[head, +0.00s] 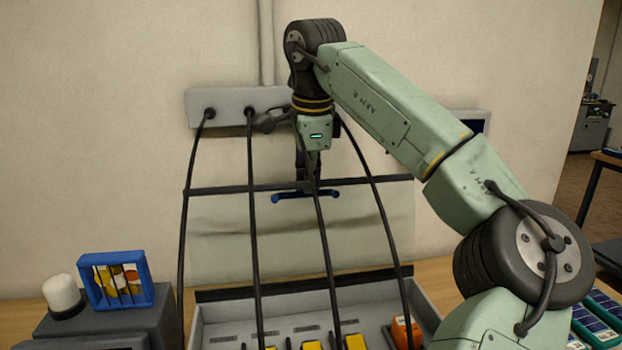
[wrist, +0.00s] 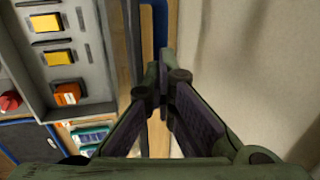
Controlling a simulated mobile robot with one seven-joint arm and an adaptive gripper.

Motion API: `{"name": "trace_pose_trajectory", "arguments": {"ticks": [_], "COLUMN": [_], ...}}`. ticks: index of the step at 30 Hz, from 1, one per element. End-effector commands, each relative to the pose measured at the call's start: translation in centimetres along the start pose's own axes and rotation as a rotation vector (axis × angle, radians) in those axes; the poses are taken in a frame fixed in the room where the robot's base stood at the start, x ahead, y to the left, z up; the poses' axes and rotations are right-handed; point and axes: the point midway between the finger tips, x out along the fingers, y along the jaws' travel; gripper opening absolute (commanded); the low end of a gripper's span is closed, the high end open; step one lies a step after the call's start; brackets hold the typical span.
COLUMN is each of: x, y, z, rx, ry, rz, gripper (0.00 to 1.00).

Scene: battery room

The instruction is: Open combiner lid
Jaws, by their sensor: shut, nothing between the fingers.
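The combiner box (head: 240,312) is a grey open tray at the bottom of the head view, with yellow switches and one orange switch inside. Its lid (head: 345,232), a pale see-through panel with a dark top rail, stands raised at the back of the box. A blue handle (head: 290,195) sits at the rail's middle; a blue bar (wrist: 161,22) shows beyond the fingertips in the wrist view. My gripper (head: 306,180) points down at the handle, shut and empty; its fingers (wrist: 162,82) meet in the wrist view. Whether they touch the handle is unclear.
Several black cables (head: 254,230) hang from a grey wall box (head: 228,106), crossing in front of the lid. A blue-framed rack (head: 116,281) and white cylinder (head: 62,294) stand at left. An orange switch (wrist: 67,94) and red knob (wrist: 9,102) show in the wrist view.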

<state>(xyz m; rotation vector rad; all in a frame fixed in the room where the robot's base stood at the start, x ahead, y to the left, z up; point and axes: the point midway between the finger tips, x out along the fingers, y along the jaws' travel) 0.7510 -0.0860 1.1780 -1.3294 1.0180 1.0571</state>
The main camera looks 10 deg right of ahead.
Motion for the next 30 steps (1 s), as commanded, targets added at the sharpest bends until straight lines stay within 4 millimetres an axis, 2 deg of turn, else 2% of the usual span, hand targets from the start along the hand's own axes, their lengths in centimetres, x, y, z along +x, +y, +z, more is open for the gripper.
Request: {"name": "trace_pose_trajectory", "arguments": {"ticks": [1,14,20,25,27,29,30], "x": [2.2,2.3,2.2,0.8,-0.4,-1.6,-2.5], "y": [0.6,0.5,0.5,0.5,0.6,0.6,0.6], "z": [0.1,0.1,0.1,0.1,0.1,0.1,0.1], "rx": [-0.011,-0.012,-0.012,-0.011,-0.011,-0.009,-0.008], "ry": [-0.002,-0.002,-0.002,0.0,0.0,0.0,0.001], "rz": [0.047,0.047,0.046,0.038,0.034,0.028,0.023], "gripper": [0.0,0.0,0.12,0.21,0.22,0.31,0.31]}}
